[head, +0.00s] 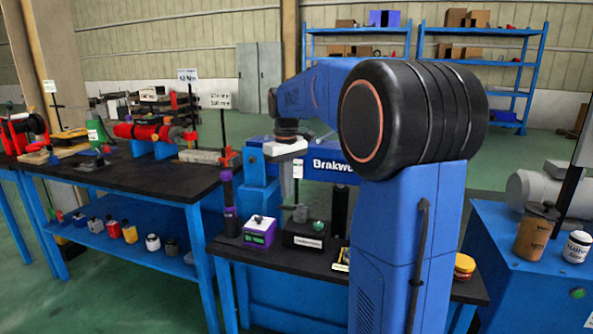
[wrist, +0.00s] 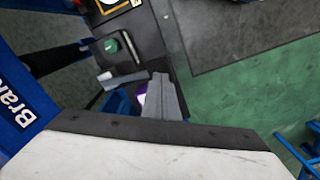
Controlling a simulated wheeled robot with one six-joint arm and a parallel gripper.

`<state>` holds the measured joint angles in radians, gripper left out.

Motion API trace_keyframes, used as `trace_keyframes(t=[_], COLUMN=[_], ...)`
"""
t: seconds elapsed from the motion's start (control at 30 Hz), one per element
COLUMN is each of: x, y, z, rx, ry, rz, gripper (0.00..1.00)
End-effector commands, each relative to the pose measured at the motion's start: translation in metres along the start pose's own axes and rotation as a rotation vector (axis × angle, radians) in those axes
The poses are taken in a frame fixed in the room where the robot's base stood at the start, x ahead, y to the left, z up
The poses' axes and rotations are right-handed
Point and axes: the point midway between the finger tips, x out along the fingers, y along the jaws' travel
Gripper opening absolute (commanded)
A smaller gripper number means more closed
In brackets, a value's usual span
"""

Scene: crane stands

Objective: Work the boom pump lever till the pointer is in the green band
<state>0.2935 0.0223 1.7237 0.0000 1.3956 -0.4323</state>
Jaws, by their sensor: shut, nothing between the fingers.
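My gripper (head: 287,188) hangs above the black-topped bench in the middle, fingers pointing down, shut and empty. In the wrist view its grey fingers (wrist: 165,97) are together over the bench edge. No lever is clearly marked as the boom pump lever. A purple and black upright post (head: 228,200) stands at the bench's left end, left of my gripper. A yellow-edged item with a pale face (head: 341,259) lies on the bench, partly hidden by my arm; a yellow-framed pale face also shows in the wrist view (wrist: 110,4). I cannot make out a pointer or green band.
A purple box (head: 260,231) and a black box with a green knob (head: 303,237) stand on the bench below my gripper. A blue press frame (head: 325,167) rises behind. Another crowded bench (head: 110,185) is left; a blue cabinet (head: 535,265) with cans is right.

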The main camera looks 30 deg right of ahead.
Motion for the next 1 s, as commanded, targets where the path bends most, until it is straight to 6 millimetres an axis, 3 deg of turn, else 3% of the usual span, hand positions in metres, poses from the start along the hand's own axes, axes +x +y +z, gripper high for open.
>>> trace_keyframes(t=[0.57, 1.0], x=[0.001, 0.023], y=[0.000, 0.000], z=[0.000, 0.000], rx=[0.000, 0.000], ry=[0.000, 0.000], rz=[0.000, 0.000], gripper=[0.00, 0.00])
